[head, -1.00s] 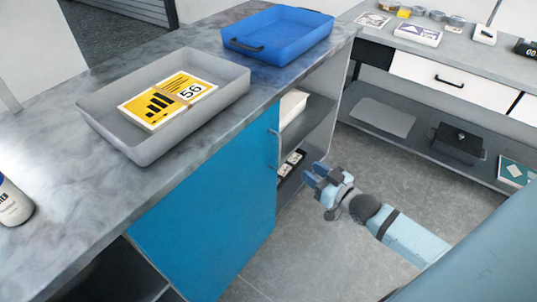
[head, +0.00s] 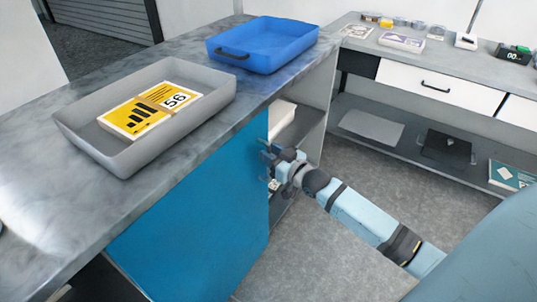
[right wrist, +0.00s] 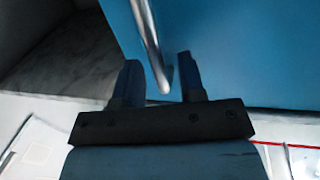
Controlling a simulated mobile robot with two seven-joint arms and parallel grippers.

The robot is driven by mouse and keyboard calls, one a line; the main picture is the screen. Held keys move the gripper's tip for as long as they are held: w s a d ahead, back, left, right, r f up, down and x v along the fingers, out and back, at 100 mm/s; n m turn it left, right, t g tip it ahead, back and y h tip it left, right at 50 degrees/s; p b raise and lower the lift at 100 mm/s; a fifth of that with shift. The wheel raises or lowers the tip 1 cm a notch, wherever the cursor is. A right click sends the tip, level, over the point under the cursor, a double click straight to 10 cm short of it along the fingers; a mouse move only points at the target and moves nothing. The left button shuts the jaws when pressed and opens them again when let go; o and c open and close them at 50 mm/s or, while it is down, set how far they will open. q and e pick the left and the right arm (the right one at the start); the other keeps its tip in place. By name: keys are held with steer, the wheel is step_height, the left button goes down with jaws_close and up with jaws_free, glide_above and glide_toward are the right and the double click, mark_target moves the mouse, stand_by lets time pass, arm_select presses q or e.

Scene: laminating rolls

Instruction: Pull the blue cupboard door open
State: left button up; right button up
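The blue cupboard door (head: 200,228) is under the counter and looks shut or nearly so. Its metal bar handle (right wrist: 148,40) shows in the right wrist view, where the door (right wrist: 245,50) fills the upper right. My left gripper is not in view.
The counter (head: 60,190) carries a grey tray (head: 90,140) with yellow cards and a blue tray (head: 262,58). Open shelves (head: 308,125) adjoin the door on the right. A bench with white drawers (head: 432,83) stands at the back right. The grey floor (head: 300,260) before the door is clear.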

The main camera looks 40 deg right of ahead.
steer(key=shift+w+a, duration=0.1)
steer(key=shift+w, duration=0.35)
jaws_close()
steer(key=shift+s, duration=0.1)
